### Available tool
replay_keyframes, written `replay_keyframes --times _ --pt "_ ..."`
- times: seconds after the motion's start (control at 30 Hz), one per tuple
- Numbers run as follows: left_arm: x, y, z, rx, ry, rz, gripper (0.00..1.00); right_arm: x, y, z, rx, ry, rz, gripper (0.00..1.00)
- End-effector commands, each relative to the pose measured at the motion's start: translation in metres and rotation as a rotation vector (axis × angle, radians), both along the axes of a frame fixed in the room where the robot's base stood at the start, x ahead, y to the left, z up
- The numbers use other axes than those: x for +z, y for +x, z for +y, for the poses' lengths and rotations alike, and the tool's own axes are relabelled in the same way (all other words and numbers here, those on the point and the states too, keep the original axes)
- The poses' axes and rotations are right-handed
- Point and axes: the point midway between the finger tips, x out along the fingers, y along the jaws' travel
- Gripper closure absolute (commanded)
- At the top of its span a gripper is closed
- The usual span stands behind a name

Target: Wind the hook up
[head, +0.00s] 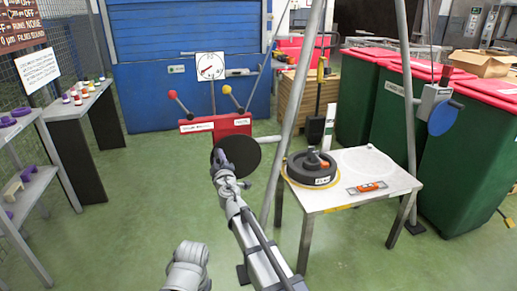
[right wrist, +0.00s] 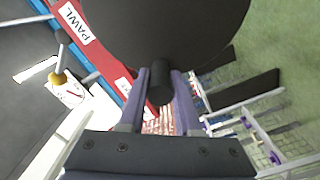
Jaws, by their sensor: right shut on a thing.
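A red panel box (head: 215,126) stands in front of the blue shutter, with a red-knobbed lever (head: 172,95), a yellow-knobbed lever (head: 226,90) and a dial (head: 210,66). A black round disc (head: 245,150) is on its near side. My right gripper (head: 219,160) is at the disc's left side. In the right wrist view its fingers are shut on a short black handle (right wrist: 161,82) that sticks out from the disc. A label there reads PAWL (right wrist: 76,22).
A white table (head: 335,197) to the right holds a black round weight (head: 312,172) and an orange-centred level (head: 368,187). Grey poles (head: 297,105) rise beside it. Green bins (head: 455,150) stand behind.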

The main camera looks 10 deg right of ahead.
Motion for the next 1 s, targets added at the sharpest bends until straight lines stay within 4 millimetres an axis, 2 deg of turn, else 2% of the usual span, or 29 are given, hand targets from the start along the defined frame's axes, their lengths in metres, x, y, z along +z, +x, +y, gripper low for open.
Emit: replay_keyframes --times 0.03,0.2,0.57,1.0 --pt "0.006 0.0 0.0 0.0 0.0 0.0 1.0 0.006 0.002 -0.003 -0.004 0.028 0.001 1.0" --pt "0.008 0.0 0.0 0.0 0.0 0.0 1.0 0.008 0.002 -0.006 -0.004 0.089 0.003 1.0" --pt "0.009 0.0 0.0 0.0 0.0 0.0 1.0 0.009 0.002 -0.007 -0.005 0.105 0.003 1.0" --pt "0.026 0.0 0.0 0.0 0.0 0.0 1.0 0.026 0.002 -0.026 -0.007 0.385 0.012 1.0"
